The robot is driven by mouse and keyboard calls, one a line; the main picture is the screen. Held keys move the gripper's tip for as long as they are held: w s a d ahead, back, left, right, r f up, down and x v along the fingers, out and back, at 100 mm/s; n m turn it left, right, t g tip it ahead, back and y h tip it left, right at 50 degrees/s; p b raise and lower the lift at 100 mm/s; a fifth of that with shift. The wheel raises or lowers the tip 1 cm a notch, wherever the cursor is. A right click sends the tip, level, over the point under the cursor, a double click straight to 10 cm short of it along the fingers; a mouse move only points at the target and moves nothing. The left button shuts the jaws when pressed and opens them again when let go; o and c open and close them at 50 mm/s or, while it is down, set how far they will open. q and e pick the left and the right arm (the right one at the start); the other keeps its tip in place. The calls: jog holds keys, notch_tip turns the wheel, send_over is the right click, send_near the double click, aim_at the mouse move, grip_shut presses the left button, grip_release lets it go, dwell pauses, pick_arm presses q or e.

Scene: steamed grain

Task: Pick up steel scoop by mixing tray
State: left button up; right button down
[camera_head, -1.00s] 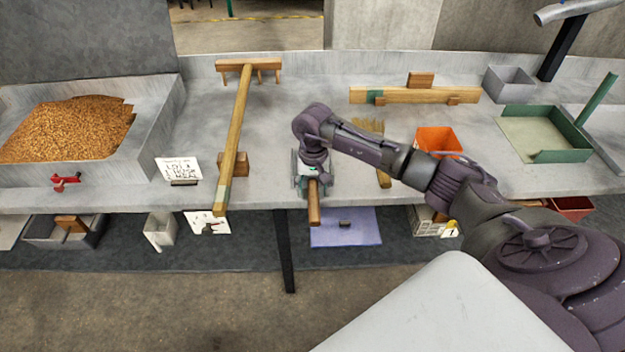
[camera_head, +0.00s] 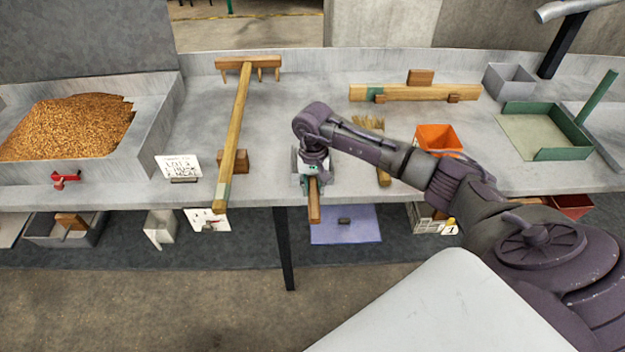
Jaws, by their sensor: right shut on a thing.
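The steel scoop shows mainly as a wooden handle (camera_head: 314,206) that points toward the counter's front edge. Its metal part is mostly hidden beneath my right gripper (camera_head: 311,181). My right gripper reaches down from above and is shut on the scoop's handle. I cannot tell whether the scoop is clear of the counter. The mixing tray may be the grey trough (camera_head: 150,140) heaped with brown grain (camera_head: 70,128) at the left. My left gripper is not in view.
A long wooden rake (camera_head: 240,120) lies left of my right gripper, with a sign card (camera_head: 179,167) beside it. An orange bin (camera_head: 437,137), a green-walled tray (camera_head: 560,154) and a wooden beam (camera_head: 420,94) are to the right. A brush (camera_head: 383,177) lies near my right arm.

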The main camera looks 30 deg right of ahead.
jog(key=shift+r, duration=0.1)
jog(key=shift+w+r, duration=0.1)
jog(key=shift+r, duration=0.5)
notch_tip(320, 180, up, 3)
jog(key=shift+f+b, duration=0.1)
jog(key=shift+b, duration=0.3)
jog(key=s+d+r+b, duration=0.1)
jog(key=s+d+r, duration=0.5)
jog(key=s, duration=0.4)
jog(key=shift+d+r, duration=0.25)
jog(key=shift+r, duration=0.15)
jog(key=c, duration=1.4)
grip_release()
jog(key=shift+w, duration=0.1)
grip_shut()
